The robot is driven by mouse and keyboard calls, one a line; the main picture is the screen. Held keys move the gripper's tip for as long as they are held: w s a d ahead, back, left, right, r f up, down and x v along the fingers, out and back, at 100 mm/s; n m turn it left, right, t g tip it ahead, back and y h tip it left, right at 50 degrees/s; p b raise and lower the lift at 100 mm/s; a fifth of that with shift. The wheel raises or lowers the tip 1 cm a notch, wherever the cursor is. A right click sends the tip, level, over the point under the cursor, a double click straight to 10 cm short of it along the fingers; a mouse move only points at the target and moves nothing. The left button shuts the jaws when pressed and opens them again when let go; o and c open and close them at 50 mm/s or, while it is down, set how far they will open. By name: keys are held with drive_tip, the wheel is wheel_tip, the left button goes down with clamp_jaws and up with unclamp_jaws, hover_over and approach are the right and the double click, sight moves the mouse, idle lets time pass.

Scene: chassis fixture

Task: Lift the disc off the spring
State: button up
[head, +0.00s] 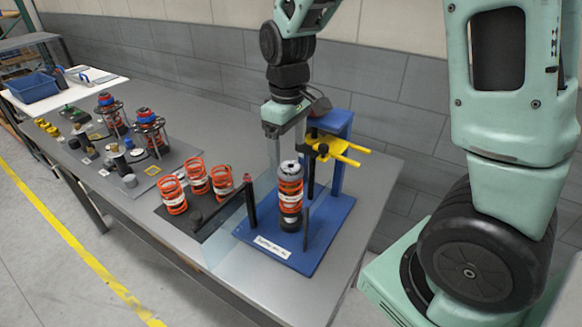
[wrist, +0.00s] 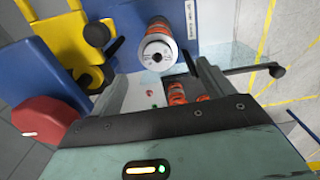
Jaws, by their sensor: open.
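An orange coil spring (head: 291,203) with a white band stands upright on the blue press base (head: 330,222). A grey disc (head: 290,170) with a pale centre piece caps its top; the disc (wrist: 158,52) also shows in the wrist view, seen nearly end-on, with the spring's orange coils just behind it. My gripper (head: 288,158) points down above the disc, its fingers apart. In the wrist view my gripper (wrist: 161,84) has nothing between its fingertips, and the disc lies just beyond them. Whether a finger touches the disc is unclear.
A blue post with a yellow fork (head: 335,150) stands close behind the spring. A clear guard panel (head: 228,235) and a dark post (head: 251,205) stand at the left. Several loose orange springs (head: 198,176) stand farther left. A blue bin (head: 33,87) is at the far left.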

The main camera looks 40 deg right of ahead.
sight(291, 166)
drive_tip(key=f, duration=0.2)
drive_tip(key=f+p, duration=0.1)
drive_tip(key=f, duration=0.1)
drive_tip(key=shift+s+d+f, duration=0.2)
drive_tip(key=shift+f, duration=0.2)
drive_tip(key=c, duration=1.1)
drive_tip(key=shift+r, duration=0.1)
wheel_tip(291, 166, up, 10)
drive_tip(key=shift+f+b, duration=0.1)
drive_tip(key=shift+b, duration=0.65)
drive_tip(key=shift+f+b, duration=2.65)
drive_tip(key=shift+f, duration=1.25)
